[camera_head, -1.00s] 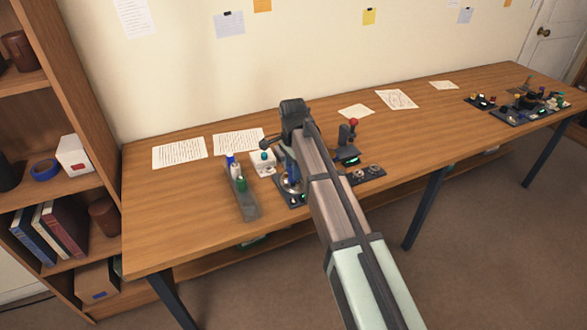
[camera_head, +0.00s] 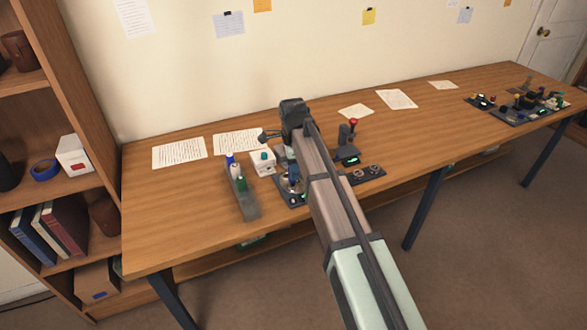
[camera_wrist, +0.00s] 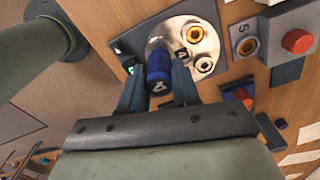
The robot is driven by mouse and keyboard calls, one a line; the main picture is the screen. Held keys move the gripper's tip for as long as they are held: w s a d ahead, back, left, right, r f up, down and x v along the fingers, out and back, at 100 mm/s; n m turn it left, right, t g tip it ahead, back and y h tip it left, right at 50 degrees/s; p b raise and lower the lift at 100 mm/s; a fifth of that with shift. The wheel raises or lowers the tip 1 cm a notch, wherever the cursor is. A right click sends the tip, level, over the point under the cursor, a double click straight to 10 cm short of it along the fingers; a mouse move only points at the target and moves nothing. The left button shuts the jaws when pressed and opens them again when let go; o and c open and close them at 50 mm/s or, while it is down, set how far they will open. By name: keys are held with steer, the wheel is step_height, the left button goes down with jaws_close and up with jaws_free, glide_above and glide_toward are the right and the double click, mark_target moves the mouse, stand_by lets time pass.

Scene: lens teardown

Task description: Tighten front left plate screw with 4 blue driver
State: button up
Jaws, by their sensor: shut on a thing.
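My gripper (camera_wrist: 158,88) is shut on the blue driver (camera_wrist: 158,80), with one finger on each side of its handle. The driver's end cap with a pale mark faces the wrist camera. Its far end reaches the left part of the round shiny plate (camera_wrist: 206,66) on a dark base. I cannot tell whether its tip sits in the front left screw, as the driver covers that spot. A brass-coloured ring (camera_wrist: 194,34) shows on the plate. In the head view, the gripper (camera_head: 291,172) is over the dark base (camera_head: 289,200), partly hidden by my arm.
A grey rack (camera_head: 249,207) with blue, white and green tops stands left of the base. The table's front left is clear.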

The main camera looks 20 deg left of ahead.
steer(key=m, duration=0.2)
steer(key=shift+m, duration=0.3)
steer(key=shift+r, duration=0.9)
steer(key=shift+r, duration=1.45)
